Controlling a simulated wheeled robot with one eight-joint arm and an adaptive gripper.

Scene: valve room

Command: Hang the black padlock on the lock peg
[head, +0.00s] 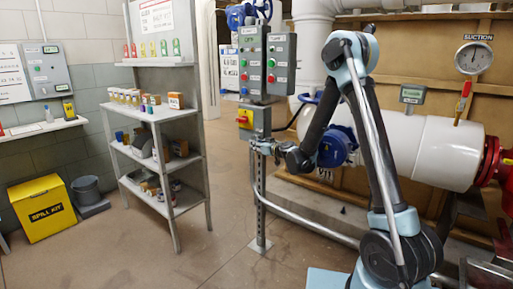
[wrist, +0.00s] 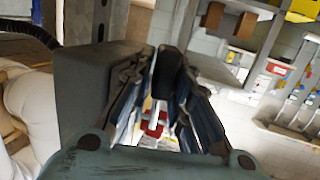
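In the wrist view the fingers (wrist: 166,82) close in on a dark, rounded piece (wrist: 168,66), which looks like the black padlock. Its shackle cannot be made out. A red and white part (wrist: 153,122) shows between the fingers, beyond them. The lock peg cannot be made out in either view; the gripper and post crowd that spot in the head view.
Grey control boxes (head: 267,62) with buttons sit above the gripper. A grey rail (head: 310,226) bends out from the post. A shelf rack (head: 158,145) stands to the left, with red, yellow and green tags or locks above. A white pipe (head: 420,148) runs behind my arm.

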